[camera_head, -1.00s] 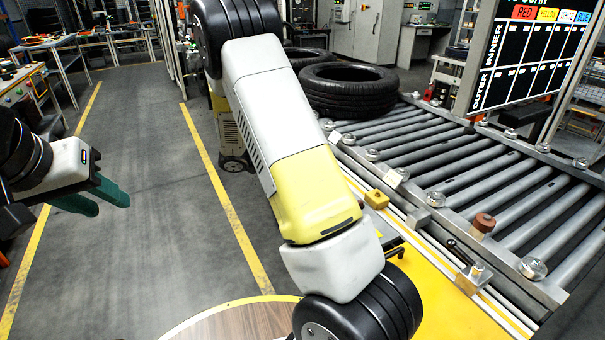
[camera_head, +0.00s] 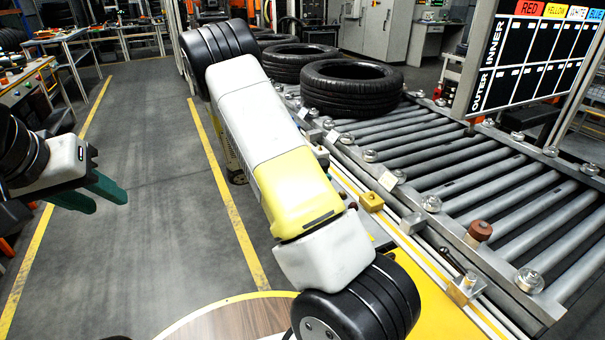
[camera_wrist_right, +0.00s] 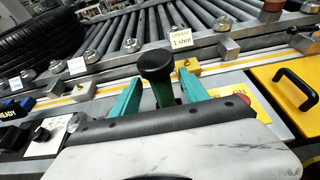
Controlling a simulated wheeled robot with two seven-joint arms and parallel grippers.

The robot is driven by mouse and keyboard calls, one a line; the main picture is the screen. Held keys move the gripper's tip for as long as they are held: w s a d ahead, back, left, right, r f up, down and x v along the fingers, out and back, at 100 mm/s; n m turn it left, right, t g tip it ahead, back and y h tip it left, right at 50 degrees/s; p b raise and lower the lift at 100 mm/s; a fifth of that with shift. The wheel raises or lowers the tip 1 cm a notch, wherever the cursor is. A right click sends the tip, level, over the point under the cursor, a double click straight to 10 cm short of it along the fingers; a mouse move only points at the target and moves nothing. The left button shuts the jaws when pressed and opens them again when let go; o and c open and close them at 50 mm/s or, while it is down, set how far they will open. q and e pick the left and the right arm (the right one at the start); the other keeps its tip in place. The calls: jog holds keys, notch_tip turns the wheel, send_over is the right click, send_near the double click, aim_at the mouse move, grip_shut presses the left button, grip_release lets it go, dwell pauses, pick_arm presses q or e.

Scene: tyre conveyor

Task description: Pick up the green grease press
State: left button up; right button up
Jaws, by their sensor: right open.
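The green grease press (camera_wrist_right: 163,93) shows in the right wrist view as a dark green body with a round black top. It is between the two teal fingers of my right gripper (camera_wrist_right: 160,80), which are open, one on each side, with space visible beside it. Its lower part is hidden by the gripper housing. In the head view the right gripper and the press are hidden behind my right arm. My left gripper (camera_head: 98,196) is at the left of the head view, over the floor, its fingers apart and empty.
A roller conveyor (camera_head: 440,165) with black tyres (camera_head: 352,88) lies to the right. Its side rail holds a yellow block (camera_head: 371,201) and a red-brown knob (camera_head: 480,231). A yellow panel with a black handle (camera_wrist_right: 297,88) is right of the gripper. The left floor is clear.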

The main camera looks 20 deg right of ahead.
jog(key=x, duration=0.4)
jog(key=shift+d+f, duration=0.25)
jog(key=shift+d, duration=0.05)
grip_shut()
